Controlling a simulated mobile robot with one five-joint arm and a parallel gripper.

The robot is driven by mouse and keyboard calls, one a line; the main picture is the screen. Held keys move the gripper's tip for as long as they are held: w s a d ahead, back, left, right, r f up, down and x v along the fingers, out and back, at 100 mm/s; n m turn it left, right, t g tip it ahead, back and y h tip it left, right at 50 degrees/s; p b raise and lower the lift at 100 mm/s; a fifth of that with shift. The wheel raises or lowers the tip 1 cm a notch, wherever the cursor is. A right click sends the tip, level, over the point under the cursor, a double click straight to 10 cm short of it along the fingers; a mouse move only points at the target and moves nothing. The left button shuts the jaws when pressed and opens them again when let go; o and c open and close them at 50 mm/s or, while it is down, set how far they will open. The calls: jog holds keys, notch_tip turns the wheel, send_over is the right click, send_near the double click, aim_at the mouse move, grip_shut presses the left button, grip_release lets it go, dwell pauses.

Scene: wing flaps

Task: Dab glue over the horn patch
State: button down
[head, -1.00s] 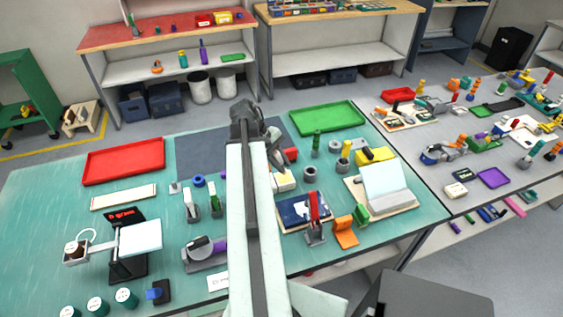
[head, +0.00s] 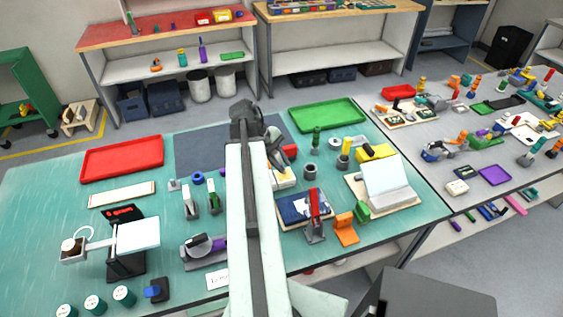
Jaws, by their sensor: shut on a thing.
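My gripper (head: 278,153) is over the dark grey mat (head: 205,150), beyond the middle of the teal bench. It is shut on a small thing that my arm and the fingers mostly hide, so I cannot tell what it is. A reddish part (head: 291,150) shows just right of the fingers. A pale block-like piece (head: 284,181) lies below the fingers in the picture; I cannot tell whether anything touches it. I cannot make out the horn patch or any glue on it, and my arm covers part of the mat.
A red tray (head: 122,158) lies left of the mat and a green tray (head: 327,115) right of it. A dark cup (head: 310,172), a red-handled clamp (head: 314,225) and an open white booklet-like stand (head: 388,187) crowd the right. A black stand (head: 125,255) is front left.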

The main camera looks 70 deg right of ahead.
jog(key=shift+f+b, duration=0.5)
dwell(1.2)
notch_tip(320, 180, up, 7)
jog(key=p, duration=0.7)
jog(key=shift+r, duration=0.1)
jog(key=shift+f+b, duration=0.55)
jog(key=shift+f, duration=0.15)
jog(key=shift+r, duration=0.15)
jog(key=shift+s, duration=0.15)
